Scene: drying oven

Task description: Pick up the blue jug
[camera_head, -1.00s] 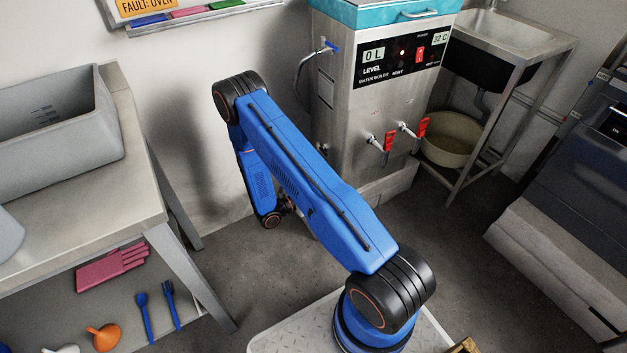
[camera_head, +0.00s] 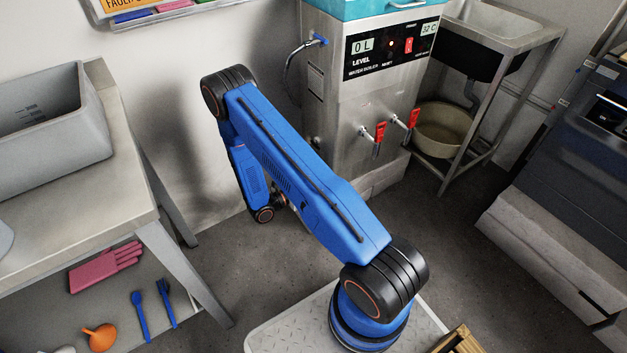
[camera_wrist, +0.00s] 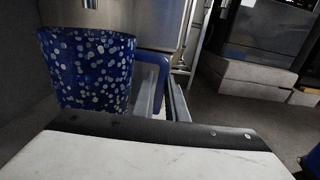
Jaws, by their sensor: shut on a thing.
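The blue jug (camera_wrist: 88,72) with white speckles stands upright at the left of the wrist view. Its plain blue handle (camera_wrist: 163,66) is on its right side. My gripper (camera_wrist: 164,97) is shut on the handle, with a metal finger on either side of it. The lower part of the jug is hidden behind my white and black gripper body. In the head view my blue arm bends down in front of the water boiler, and the jug cannot be made out there.
The steel water boiler (camera_head: 335,100) with red-handled taps (camera_head: 412,118) stands close beyond my arm. A steel table (camera_head: 120,205) with a grey bin (camera_head: 50,150) is at left. A sink stand (camera_head: 500,45) with a bucket (camera_head: 445,128) below is at right. Open floor lies between.

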